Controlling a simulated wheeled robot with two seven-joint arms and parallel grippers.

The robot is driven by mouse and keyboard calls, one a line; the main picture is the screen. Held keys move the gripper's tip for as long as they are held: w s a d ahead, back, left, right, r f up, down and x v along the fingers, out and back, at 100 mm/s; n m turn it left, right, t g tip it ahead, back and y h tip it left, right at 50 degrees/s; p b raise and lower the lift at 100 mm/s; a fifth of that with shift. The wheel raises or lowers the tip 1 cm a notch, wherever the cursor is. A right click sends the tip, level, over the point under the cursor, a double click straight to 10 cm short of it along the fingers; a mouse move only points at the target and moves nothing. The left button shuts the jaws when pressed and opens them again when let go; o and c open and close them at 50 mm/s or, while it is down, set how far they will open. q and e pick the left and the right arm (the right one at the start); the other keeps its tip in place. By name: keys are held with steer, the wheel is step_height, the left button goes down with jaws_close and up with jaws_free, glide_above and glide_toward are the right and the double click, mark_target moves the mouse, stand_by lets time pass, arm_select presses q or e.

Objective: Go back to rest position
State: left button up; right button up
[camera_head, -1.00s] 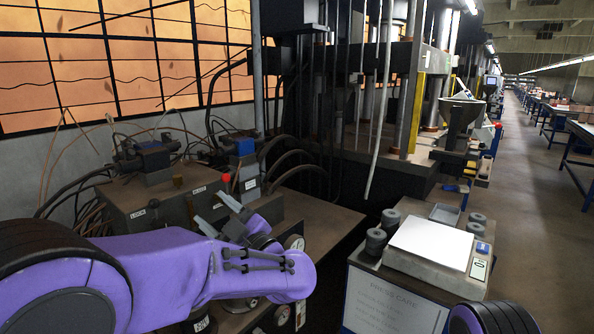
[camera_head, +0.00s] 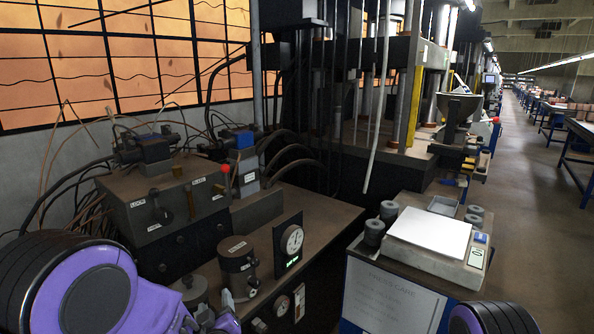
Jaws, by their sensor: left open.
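My left arm's purple link (camera_head: 95,290) fills the lower left corner. My left gripper (camera_head: 213,310) is low at the bottom edge, partly cut off by the frame, in front of the machine bench. It is open, and I see nothing held in it. Only a dark rounded part of my right arm (camera_head: 492,318) shows at the bottom right; my right gripper is outside the picture.
A hydraulic unit with levers and a red knob (camera_head: 225,168) stands on the bench (camera_head: 325,213) at left. A white-topped scale (camera_head: 430,233) sits on a cabinet at right. An aisle (camera_head: 540,220) is clear beyond.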

arm_select(q)
steer(key=s+a+f+m+g+h+b, duration=0.1)
steer(key=s+a+f+g, duration=0.2)
steer(key=s+f, duration=0.55)
steer(key=s+a+f+g+h+b, duration=0.1)
steer(key=s+a+f+g+b, duration=0.15)
steer(key=s+f, duration=0.65)
steer(key=s+a+f+g+b, duration=0.1)
steer(key=s+a+f+g, duration=0.2)
steer(key=s+f, duration=0.5)
steer(key=s+a+f+g+b, duration=0.2)
steer(key=s+f+g, duration=0.1)
steer(key=s+f, duration=0.5)
steer(key=s, duration=0.3)
steer(key=shift+a+f+m+g+y, duration=0.2)
steer(key=shift+a+m+g+y, duration=0.1)
steer(key=shift+a+g, duration=0.1)
steer(key=shift+s, duration=0.1)
